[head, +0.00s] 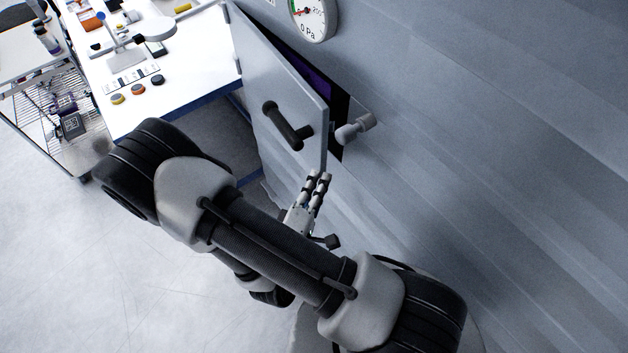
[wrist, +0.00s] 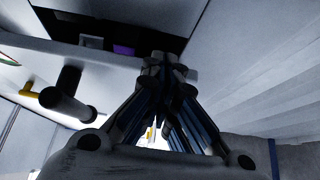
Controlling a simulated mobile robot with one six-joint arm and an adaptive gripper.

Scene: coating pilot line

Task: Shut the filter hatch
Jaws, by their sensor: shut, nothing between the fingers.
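The filter hatch (head: 280,85) is a grey door on the wall in the head view, standing partly open with a dark gap and some purple behind its edge. A black bar handle (head: 284,126) sits on its outer face; it also shows in the wrist view (wrist: 66,96). A grey latch knob (head: 355,127) sticks out of the wall just right of the opening. My gripper (head: 320,176) is shut and empty, close to the hatch's lower free edge. In the wrist view my fingertips (wrist: 163,62) overlap the hatch edge; I cannot tell whether they touch it.
A white bench (head: 190,75) with a lamp, several coloured buttons and small items stands left of the hatch. A wire-shelf cart (head: 40,100) is at the far left. A round pressure gauge (head: 313,17) hangs above the hatch. The floor at lower left is clear.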

